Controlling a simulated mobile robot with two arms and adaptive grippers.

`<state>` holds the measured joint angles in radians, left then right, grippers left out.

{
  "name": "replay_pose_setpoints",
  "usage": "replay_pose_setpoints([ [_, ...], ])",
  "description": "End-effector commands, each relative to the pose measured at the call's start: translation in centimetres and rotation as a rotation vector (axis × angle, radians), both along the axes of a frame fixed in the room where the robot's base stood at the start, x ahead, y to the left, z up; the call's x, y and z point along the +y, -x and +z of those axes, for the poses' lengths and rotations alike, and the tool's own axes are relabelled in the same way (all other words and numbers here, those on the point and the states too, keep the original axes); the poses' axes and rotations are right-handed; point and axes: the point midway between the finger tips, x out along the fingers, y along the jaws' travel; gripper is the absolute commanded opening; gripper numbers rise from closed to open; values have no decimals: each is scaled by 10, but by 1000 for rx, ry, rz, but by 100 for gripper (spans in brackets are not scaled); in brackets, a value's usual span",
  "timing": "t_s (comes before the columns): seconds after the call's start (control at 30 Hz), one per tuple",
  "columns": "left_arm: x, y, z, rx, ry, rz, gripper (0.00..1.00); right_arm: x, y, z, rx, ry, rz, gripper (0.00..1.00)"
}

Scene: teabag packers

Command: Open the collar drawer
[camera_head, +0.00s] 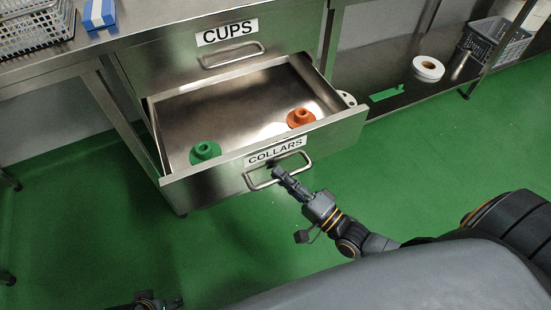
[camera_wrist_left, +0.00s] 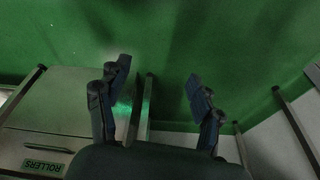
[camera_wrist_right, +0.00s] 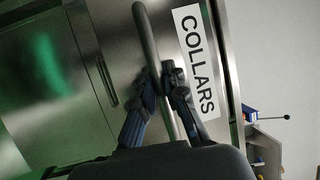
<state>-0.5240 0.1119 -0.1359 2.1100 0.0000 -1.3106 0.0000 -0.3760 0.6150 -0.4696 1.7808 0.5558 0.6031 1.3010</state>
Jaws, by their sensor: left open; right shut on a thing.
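The collar drawer (camera_head: 335,137), labelled COLLARS, stands pulled out below the CUPS drawer (camera_head: 255,75). Inside it lie a green collar (camera_head: 205,151) at the left and an orange collar (camera_head: 301,117) at the right. My right gripper (camera_head: 277,171) is shut on the collar drawer's handle (camera_head: 308,158). In the right wrist view its fingers (camera_wrist_right: 160,90) close around the handle bar (camera_wrist_right: 146,35), beside the COLLARS label (camera_wrist_right: 196,60). My left gripper (camera_wrist_left: 158,85) is open and empty in the left wrist view, with green floor behind it.
A low shelf at the right bears a white roll (camera_head: 428,68) and a grey crate (camera_head: 493,42). Green floor (camera_head: 440,130) in front of the drawer is clear. A ROLLERS label (camera_wrist_left: 43,164) shows in the left wrist view.

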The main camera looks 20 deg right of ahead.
Motion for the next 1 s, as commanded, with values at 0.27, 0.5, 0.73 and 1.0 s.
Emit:
replay_pose_setpoints([
  [0.27, -1, 1, -23, 12, -1, -2, 66, -1, 19, 0, 2, 1, 0, 0],
  [0.5, -1, 1, -26, 13, 0, -2, 66, -1, 21, -1, 0, 1, 0, 0],
  [0.73, -1, 1, -26, 13, 0, -2, 66, -1, 20, -1, 0, 1, 0, 26],
  [1.0, -1, 2, -26, 14, 0, -3, 66, -1, 20, 0, 0, 0, 0, 35],
])
